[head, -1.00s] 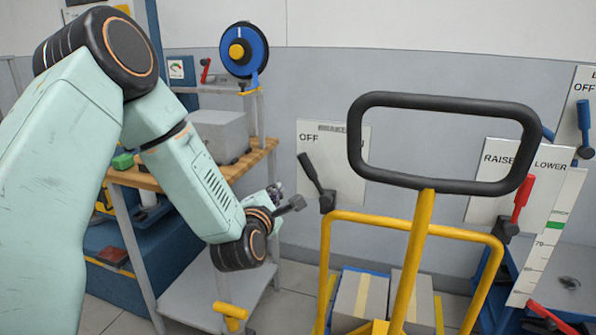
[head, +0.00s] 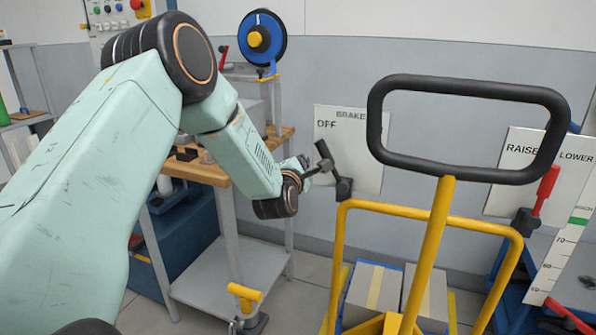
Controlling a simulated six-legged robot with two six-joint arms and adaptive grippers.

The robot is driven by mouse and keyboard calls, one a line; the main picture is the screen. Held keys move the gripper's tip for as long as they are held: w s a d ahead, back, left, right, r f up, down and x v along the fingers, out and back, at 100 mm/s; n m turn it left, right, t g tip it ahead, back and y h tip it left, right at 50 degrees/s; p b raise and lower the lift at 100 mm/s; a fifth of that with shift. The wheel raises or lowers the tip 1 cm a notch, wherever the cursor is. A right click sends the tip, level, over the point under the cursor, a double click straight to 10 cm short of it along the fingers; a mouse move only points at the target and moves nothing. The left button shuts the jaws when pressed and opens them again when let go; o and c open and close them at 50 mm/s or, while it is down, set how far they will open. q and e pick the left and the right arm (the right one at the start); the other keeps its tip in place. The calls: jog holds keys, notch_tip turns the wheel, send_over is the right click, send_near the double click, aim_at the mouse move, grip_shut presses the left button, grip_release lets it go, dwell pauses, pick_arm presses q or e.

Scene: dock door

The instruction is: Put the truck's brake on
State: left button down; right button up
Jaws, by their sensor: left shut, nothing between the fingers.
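The truck has a yellow frame (head: 433,240) and a black loop handle (head: 470,90). The black brake lever (head: 335,170) stands at the left corner of the frame. It tilts to the left, toward the OFF side of the white brake plate (head: 358,150). The plate's right end is hidden behind the handle. My left gripper (head: 322,166) is shut and empty, with its tip at the left side of the brake lever. I cannot tell whether it touches the lever. My right gripper is not in view.
A red lever (head: 545,190) stands at a RAISE/LOWER plate (head: 520,165) on the right. Boxes (head: 372,292) sit on the truck. A wood-topped bench (head: 200,170) with a blue reel (head: 263,38) is behind my left arm. A yellow-handled item (head: 244,295) stands low in front.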

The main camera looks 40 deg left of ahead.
pick_arm(q)
jog(key=d+r, duration=0.1)
jog(key=d, duration=0.2)
jog(key=shift+d+r, duration=0.15)
jog(key=shift+r, duration=0.25)
jog(key=shift+d+r, duration=0.1)
